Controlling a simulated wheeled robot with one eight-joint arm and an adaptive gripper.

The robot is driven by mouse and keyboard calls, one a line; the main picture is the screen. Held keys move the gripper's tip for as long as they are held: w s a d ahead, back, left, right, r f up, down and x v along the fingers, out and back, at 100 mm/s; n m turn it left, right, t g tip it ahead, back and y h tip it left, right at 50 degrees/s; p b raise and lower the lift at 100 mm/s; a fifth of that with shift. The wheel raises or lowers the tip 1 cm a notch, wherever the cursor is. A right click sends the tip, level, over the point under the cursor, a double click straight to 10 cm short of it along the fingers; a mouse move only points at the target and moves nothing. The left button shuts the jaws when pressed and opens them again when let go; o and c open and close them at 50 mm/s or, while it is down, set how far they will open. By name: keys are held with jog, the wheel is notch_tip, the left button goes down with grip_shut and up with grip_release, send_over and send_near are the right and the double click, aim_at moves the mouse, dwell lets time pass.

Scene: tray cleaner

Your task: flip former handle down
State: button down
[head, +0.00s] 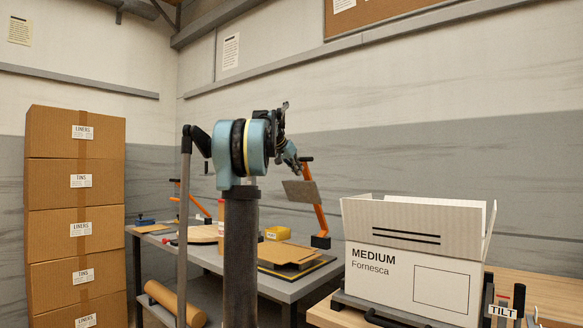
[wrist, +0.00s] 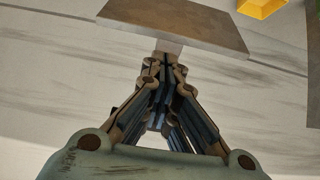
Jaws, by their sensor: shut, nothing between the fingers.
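An orange lever (head: 319,217) with a dark top end (head: 306,159) rises steeply from a dark foot at the right end of the grey table, leaning left. A second orange bar (head: 196,204) slopes on the table's left side, partly behind my arm; I cannot tell whether the two belong together. My gripper (head: 296,166) is high above the table, just left of the lever's upper part. In the wrist view my gripper (wrist: 165,65) has its fingers together. A flat brown-grey plate (head: 300,192) shows just past the fingertips, also in the wrist view (wrist: 175,25); its support is hidden.
The grey table (head: 278,289) carries cardboard sheets (head: 288,254) on a dark base and a yellow bin (head: 277,233). A white carton (head: 408,264) stands open at front right, by a TILT sign (head: 503,311). Stacked brown boxes (head: 76,190) stand at left.

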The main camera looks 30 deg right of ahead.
jog(key=shift+x, duration=1.75)
jog(key=shift+s, duration=0.1)
